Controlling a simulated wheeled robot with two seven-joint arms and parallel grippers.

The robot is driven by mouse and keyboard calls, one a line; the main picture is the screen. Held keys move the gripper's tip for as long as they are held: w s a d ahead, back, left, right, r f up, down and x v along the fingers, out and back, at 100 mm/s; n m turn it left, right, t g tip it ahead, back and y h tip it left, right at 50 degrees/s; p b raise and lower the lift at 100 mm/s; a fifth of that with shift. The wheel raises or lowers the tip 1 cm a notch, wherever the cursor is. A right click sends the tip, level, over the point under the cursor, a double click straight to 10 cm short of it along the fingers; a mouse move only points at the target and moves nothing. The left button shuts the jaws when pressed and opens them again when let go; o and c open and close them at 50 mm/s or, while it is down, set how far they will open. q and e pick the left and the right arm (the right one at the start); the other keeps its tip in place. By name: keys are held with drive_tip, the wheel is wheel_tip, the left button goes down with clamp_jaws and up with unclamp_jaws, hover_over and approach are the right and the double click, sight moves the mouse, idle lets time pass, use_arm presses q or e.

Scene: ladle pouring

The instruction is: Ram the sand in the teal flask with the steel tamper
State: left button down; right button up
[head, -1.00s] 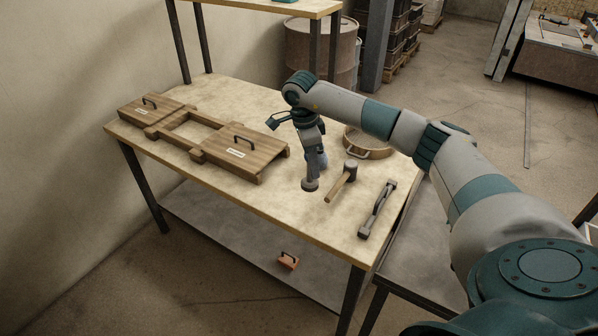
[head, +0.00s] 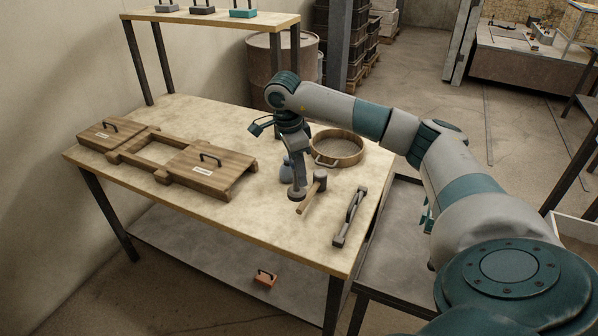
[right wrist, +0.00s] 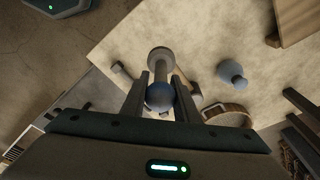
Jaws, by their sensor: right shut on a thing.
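The steel tamper (head: 297,193) is a grey rod with a round foot. It hangs upright from my right gripper (head: 297,150), foot down over the table (head: 220,235). In the right wrist view the tamper (right wrist: 160,58) lies between the two fingers of my right gripper (right wrist: 161,85), with a blue ball at its near end. I cannot tell whether the foot touches the table. A small teal block with a handle (head: 243,13) stands on the raised shelf; I cannot make out any sand-filled teal flask. My left gripper is out of view.
A wooden mallet (head: 310,195) lies beside the tamper foot. Behind are a blue-grey bulb (head: 286,169) and a round sieve (head: 338,150). A metal tool (head: 350,217) lies at the right edge. Labelled wooden boards (head: 212,172) fill the left. The front of the table is bare.

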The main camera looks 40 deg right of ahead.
drive_tip(key=shift+r, duration=0.1)
drive_tip(key=s+a+r+n, duration=0.2)
drive_tip(key=a+n, duration=0.5)
drive_tip(key=a, duration=0.2)
drive_tip(key=s+a+r+n+t+y, duration=0.1)
drive_tip(key=s+a+r+n, duration=0.1)
drive_tip(key=a+n, duration=0.6)
drive_tip(key=s+a+r+n+t, duration=0.1)
drive_tip(key=s+a+r+n, duration=0.1)
drive_tip(key=s+a+n, duration=0.2)
drive_tip(key=a+n, duration=0.3)
drive_tip(key=a, duration=0.3)
drive_tip(key=shift+a+r+n+y, duration=0.3)
drive_tip(key=shift+a+r, duration=0.05)
drive_tip(key=shift+a, duration=0.05)
drive_tip(key=shift+w, duration=0.1)
